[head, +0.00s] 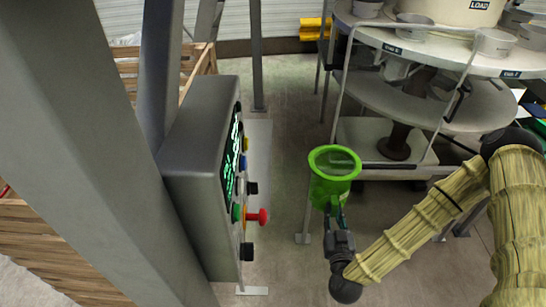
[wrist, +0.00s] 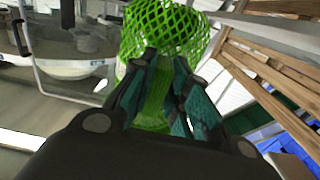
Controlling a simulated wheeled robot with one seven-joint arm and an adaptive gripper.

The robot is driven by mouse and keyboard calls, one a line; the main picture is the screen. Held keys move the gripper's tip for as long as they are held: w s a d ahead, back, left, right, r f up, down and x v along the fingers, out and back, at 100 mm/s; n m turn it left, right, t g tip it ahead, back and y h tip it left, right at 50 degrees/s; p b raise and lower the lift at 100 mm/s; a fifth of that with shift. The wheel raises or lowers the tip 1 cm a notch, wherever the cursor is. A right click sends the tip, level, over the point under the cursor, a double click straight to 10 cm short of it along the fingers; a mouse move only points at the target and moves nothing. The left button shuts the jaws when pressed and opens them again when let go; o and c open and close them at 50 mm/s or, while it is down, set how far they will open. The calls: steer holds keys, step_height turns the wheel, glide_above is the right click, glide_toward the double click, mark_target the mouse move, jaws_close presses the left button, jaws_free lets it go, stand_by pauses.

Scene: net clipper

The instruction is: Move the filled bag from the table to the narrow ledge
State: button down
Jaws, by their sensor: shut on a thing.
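A bright green net bag (head: 328,190) hangs in the air in the middle of the head view, to the left of the round table. Its round top rim faces the camera. My gripper (head: 336,212) is below it, shut on its lower part. In the wrist view the bag's open green mesh (wrist: 165,30) rises beyond the fingers, and my gripper (wrist: 160,90) pinches a gathered green part. What fills the bag cannot be made out. The round table (head: 450,57) stands at the upper right, apart from the bag. I cannot tell which surface is the narrow ledge.
A grey control panel (head: 205,165) with coloured buttons and a red knob (head: 258,216) stands left of the bag. Grey posts (head: 75,140) and wooden crates (head: 203,65) lie farther left. Several cups stand on the table. Open floor (head: 285,110) lies between panel and table.

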steer(key=w+a+r+n+g+y+b, duration=0.2)
steer(key=w+a+n+g+y+b, duration=0.1)
steer(key=w+a+n+y+b, duration=0.2)
steer(key=w+a+r+n+g+y+b, duration=0.2)
steer(key=w+a+n+g+y+b, duration=0.1)
steer(key=w+a+y+b, duration=0.5)
steer(key=shift+w+a+n+y+b, duration=0.3)
steer(key=shift+w+a+n+b, duration=0.8)
steer(key=shift+w+a, duration=1.5)
steer(key=shift+s+a+f+b, duration=0.2)
steer(key=shift+s+a+b, duration=0.1)
steer(key=shift+s+a, duration=0.2)
step_height(320, 180, down, 6)
steer(key=b, duration=0.2)
steer(key=shift+b, duration=0.3)
steer(key=shift+f, duration=0.1)
steer(key=c, duration=1.3)
jaws_free()
steer(key=shift+d, duration=0.1)
steer(key=shift+s+d, duration=0.1)
